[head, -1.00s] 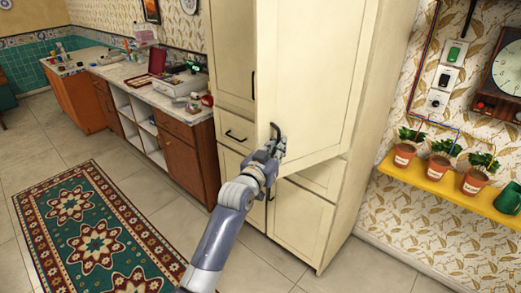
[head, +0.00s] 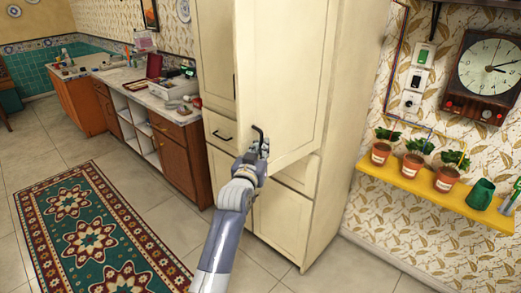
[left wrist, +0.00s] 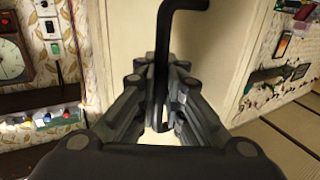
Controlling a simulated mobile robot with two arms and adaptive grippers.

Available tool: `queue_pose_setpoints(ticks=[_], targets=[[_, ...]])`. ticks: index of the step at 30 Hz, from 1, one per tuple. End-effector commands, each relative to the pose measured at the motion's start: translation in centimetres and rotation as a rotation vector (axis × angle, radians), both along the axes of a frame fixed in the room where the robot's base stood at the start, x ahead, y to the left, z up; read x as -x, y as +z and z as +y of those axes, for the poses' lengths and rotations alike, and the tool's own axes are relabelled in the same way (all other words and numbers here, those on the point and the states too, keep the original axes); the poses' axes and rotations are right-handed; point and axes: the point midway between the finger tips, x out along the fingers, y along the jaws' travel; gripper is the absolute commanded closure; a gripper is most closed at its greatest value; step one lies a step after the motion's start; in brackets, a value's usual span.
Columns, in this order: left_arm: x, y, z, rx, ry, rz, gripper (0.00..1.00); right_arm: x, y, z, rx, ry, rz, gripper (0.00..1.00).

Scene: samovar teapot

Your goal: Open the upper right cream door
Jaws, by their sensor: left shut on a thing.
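The upper right cream door (head: 285,80) of the tall cabinet stands partly open in the head view, its lower edge swung out over the lower front. Its black handle (head: 261,137) is near the door's lower left corner. My left gripper (head: 258,155) is at this handle and shut on it. In the left wrist view the black handle (left wrist: 163,60) runs between the two fingers (left wrist: 160,110), with the pale door (left wrist: 125,40) behind it. The cabinet's inside is hidden. My right gripper is in neither view.
The upper left cream door (head: 215,50) is closed, with a drawer (head: 222,132) below it. A yellow shelf (head: 405,182) with potted plants is on the right wall. A counter (head: 130,88) stands at the left. A patterned rug (head: 95,235) lies on the open floor.

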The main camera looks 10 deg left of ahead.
Motion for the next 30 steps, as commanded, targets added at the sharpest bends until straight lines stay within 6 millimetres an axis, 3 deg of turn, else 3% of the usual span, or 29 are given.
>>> queue_pose_setpoints(ticks=[5, 9, 22, 30], targets=[[0.0, -0.2, 0.3, -0.005, 0.004, 0.003, 1.0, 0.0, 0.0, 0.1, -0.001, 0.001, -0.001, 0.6], [0.0, -0.2, 0.2, -0.003, 0.003, 0.003, 0.71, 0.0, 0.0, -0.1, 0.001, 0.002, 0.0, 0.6], [0.5, -0.1, 0.1, 0.0, 0.001, 0.001, 0.71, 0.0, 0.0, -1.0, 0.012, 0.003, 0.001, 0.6], [4.1, -0.2, 0.6, 0.0, 0.002, 0.002, 0.71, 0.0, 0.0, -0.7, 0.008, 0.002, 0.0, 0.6]])
